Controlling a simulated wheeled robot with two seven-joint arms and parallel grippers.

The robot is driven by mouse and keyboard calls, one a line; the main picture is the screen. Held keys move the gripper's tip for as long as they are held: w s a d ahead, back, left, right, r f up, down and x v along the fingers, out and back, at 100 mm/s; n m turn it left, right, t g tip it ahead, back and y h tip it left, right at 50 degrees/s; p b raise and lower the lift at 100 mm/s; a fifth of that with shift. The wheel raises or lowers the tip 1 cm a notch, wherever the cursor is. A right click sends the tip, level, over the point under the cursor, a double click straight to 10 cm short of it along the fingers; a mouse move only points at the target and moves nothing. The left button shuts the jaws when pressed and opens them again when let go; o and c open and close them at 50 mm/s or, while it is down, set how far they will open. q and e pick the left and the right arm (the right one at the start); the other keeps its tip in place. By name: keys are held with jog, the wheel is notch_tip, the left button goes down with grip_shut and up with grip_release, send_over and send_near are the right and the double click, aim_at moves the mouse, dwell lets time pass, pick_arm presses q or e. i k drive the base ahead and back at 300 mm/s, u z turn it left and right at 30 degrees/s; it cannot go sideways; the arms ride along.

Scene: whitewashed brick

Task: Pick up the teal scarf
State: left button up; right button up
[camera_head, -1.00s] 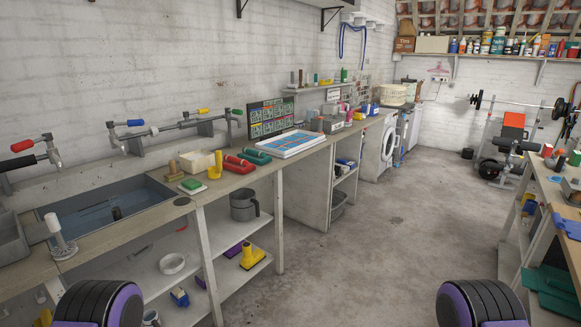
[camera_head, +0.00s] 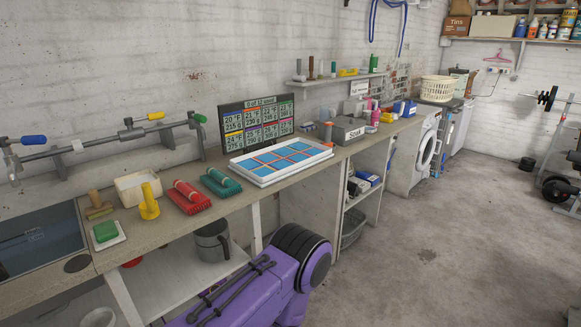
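A folded teal item with a roll on top (camera_head: 220,182), which looks like the teal scarf, lies flat on the worktop (camera_head: 150,221). A similar red folded item (camera_head: 187,196) lies just to its left. A white tray with blue squares (camera_head: 281,159) lies to its right. Neither of my grippers shows in the head view. Only a purple and black part of my own arm shows at the bottom, below the worktop edge and apart from the teal item.
A yellow holder (camera_head: 148,203), a cream tub (camera_head: 138,187) and a green sponge (camera_head: 105,231) stand left of the folded items. A sign board (camera_head: 257,127) stands behind. A grey jug (camera_head: 212,241) is on the shelf below. The floor (camera_head: 430,260) at right is clear.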

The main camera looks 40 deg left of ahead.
aim_at(220, 183)
jog(key=u, duration=0.05)
jog(key=i, duration=1.4)
jog(key=u, duration=0.6)
jog(key=i, duration=0.75)
jog(key=u, duration=1.65)
jog(key=i, duration=0.75)
jog(key=u, duration=0.6)
